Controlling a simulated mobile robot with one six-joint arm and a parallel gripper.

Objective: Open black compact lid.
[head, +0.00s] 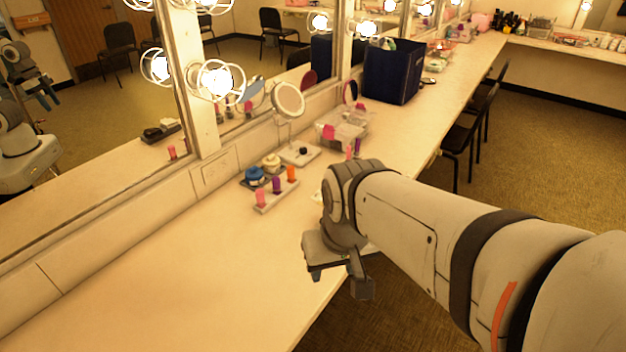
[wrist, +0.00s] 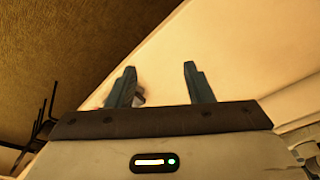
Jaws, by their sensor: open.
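I cannot make out a black compact for certain in either view; my arm hides part of the counter. My gripper (head: 340,281) hangs over the front edge of the counter (head: 190,270), right of the makeup items. In the wrist view my gripper (wrist: 160,70) has its two fingers apart, with nothing held between them. A small pale grey thing shows partly behind the left finger, too hidden to identify.
A round stand mirror (head: 288,100), a clear organiser (head: 343,127) and a navy bin (head: 392,72) stand farther back. The near counter is bare.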

